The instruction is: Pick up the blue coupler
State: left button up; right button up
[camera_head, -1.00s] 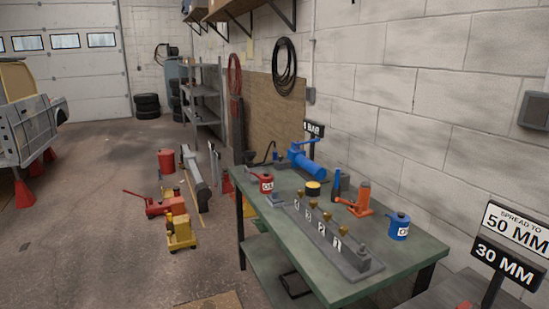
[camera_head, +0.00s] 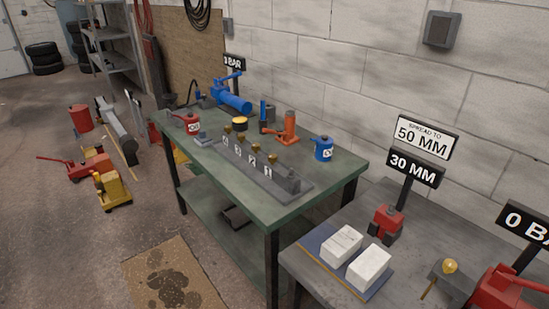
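I cannot pick out the blue coupler with certainty. Several blue things stand on the green bench (camera_head: 310,190). A small grey-blue block (camera_head: 203,139) lies near the bench's left front edge. Neither of my grippers is in view.
A grey manifold (camera_head: 262,171) with brass fittings and number labels runs along the bench. A grey table (camera_head: 400,285) at right holds white blocks (camera_head: 369,267) and a red tool (camera_head: 386,224). Floor at left has a brown mat (camera_head: 165,260).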

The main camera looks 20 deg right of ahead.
aim_at(197, 92)
jog(key=i+j+u, duration=0.1)
jog(key=u, duration=0.3)
jog(key=i+u, duration=0.2)
jog(key=u, duration=0.15)
jog(key=i, duration=4)
jog(key=i+j+z, duration=0.1)
jog(key=i+z, duration=0.2)
jog(key=i+j+z, duration=0.25)
jog(key=i, duration=0.3)
jog(key=i+j+z, duration=0.3)
jog(key=i+l, duration=0.1)
